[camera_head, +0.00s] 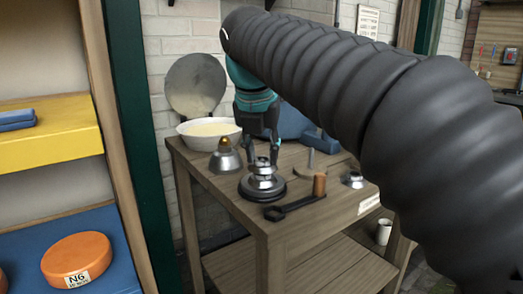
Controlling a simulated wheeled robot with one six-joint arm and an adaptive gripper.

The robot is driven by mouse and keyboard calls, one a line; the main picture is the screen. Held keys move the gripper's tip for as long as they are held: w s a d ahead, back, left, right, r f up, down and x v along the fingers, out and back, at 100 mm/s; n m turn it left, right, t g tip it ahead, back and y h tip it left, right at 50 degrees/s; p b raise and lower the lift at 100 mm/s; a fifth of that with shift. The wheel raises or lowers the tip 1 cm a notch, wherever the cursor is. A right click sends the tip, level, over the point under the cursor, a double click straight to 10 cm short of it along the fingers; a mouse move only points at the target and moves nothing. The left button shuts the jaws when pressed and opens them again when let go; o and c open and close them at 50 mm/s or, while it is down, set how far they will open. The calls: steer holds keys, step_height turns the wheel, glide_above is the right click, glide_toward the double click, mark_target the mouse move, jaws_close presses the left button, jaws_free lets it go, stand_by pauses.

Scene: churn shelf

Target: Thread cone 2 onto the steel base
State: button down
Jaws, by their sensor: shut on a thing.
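A stack of round metal pieces stands near the front of the wooden table. Its bottom is a wide dark disc (262,190), which looks like the steel base. A silver stepped cone piece (263,172) sits on or just above the disc; I cannot tell whether it is threaded on. My gripper (262,157) points down from above, with its fingers shut about the top of this silver piece. My arm's thick dark sleeve crosses the upper right. No number is readable on any cone.
The wooden table (240,208) also holds a silver cone with a brass tip (226,160), a black wrench (292,208), a wooden-handled tool (319,185), a small silver piece (353,180) and a white bowl (208,139). A shelf with an orange disc (76,259) stands left.

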steer(key=shift+f+b, duration=0.3)
steer(key=shift+f, duration=0.35)
steer(key=shift+c, duration=1.9)
jaws_free()
steer(key=shift+r+p, duration=1.15)
steer(key=shift+r, duration=2.35)
